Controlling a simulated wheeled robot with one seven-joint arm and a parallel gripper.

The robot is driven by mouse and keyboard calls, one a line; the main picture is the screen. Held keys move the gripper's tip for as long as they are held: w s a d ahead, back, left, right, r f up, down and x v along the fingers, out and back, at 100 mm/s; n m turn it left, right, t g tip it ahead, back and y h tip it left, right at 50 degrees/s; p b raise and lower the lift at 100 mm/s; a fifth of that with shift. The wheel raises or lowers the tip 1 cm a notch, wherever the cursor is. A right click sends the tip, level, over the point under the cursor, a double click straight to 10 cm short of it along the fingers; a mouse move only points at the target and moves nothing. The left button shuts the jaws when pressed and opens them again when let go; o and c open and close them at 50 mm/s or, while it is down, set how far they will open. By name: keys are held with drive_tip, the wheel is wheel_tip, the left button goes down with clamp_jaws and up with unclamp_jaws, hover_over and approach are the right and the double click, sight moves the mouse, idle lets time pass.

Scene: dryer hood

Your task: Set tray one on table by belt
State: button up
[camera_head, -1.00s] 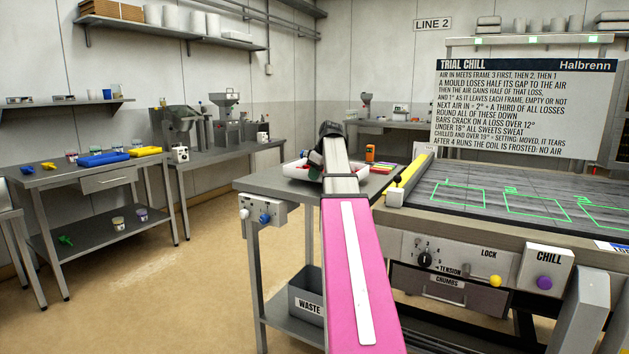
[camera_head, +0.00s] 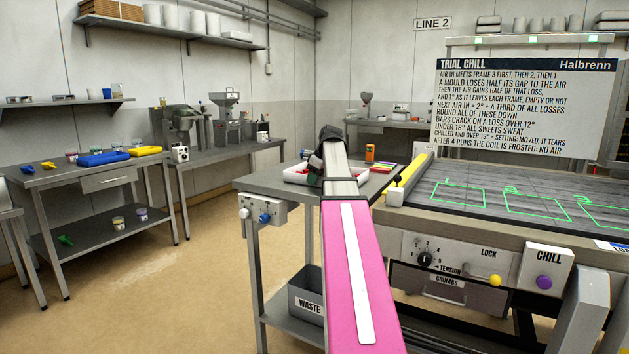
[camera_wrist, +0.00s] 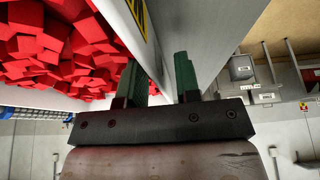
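A white tray (camera_head: 297,178) with red contents is on the grey table (camera_head: 266,183) left of the belt (camera_head: 560,193). My gripper (camera_head: 318,178) is at the tray's right side, and my arm partly hides both. In the wrist view, red blocks fill the tray at upper left, and a pale wall with a yellow-black label rises beside them. My gripper's two green fingers (camera_wrist: 158,78) reach along this wall, apart from each other, seemingly one on each side. I cannot tell whether they press on it. The tray's number is not readable.
An orange device (camera_head: 370,153) and coloured strips lie on the table right of my arm. A yellow bar (camera_head: 412,171) edges the belt. A waste bin (camera_head: 306,300) is on the lower shelf. Floor at left is open before a bench with blue (camera_head: 103,158) and yellow trays.

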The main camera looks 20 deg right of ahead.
drive_tip(key=v, duration=1.1)
drive_tip(key=shift+r, duration=0.4)
drive_tip(key=shift+s, duration=0.15)
